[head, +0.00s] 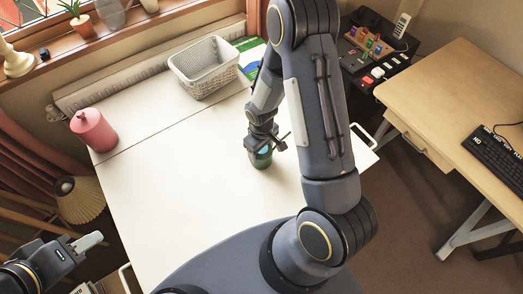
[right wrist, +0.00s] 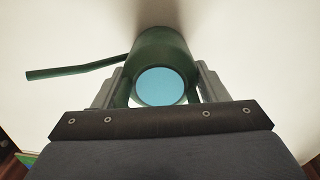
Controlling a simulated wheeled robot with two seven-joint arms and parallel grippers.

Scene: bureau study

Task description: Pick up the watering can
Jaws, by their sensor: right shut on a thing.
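The green watering can (head: 261,158) stands on the white table (head: 190,215), partly covered by my right gripper (head: 266,143) in the head view. In the right wrist view, the watering can (right wrist: 163,46) shows its round body, a light blue opening and a thin spout pointing left. The fingers of my right gripper (right wrist: 163,88) lie on both sides of it and are shut on it. Whether its base touches the table cannot be told. My left gripper (head: 88,241) is at the lower left, away from the can; its finger gap is not clear.
A white basket (head: 206,70) and a pink canister (head: 94,130) stand on the table. A wooden desk (head: 450,85) with a black keyboard (head: 492,152) is at the right. A lamp with a pleated shade (head: 80,200) is at the left. The table's middle is clear.

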